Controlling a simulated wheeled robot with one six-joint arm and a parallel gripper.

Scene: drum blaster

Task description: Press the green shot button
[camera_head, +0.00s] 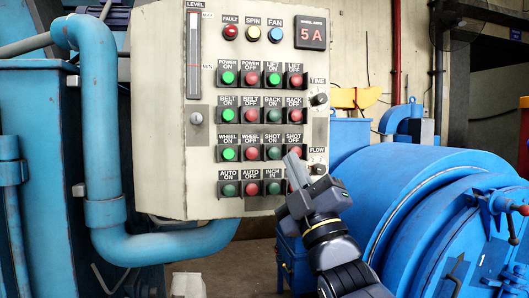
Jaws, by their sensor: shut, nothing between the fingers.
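The green shot button (273,153) is in the third row of the control panel (160,100), third from the left, under a "SHOT" label. It is fully in view. The red shot button (295,152) is just right of it, partly hidden by the fingertips. My gripper (293,158) is shut and empty, reaching up from the lower right. Its tip appears just right of and slightly below the green button in the picture. I cannot tell how far the tip is from the panel.
Rows of green and red buttons surround the shot pair. The TIME knob (319,99) and FLOW knob (317,169) are on the right edge. A blue pipe (101,130) runs down the left. A large blue drum (430,200) stands at right.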

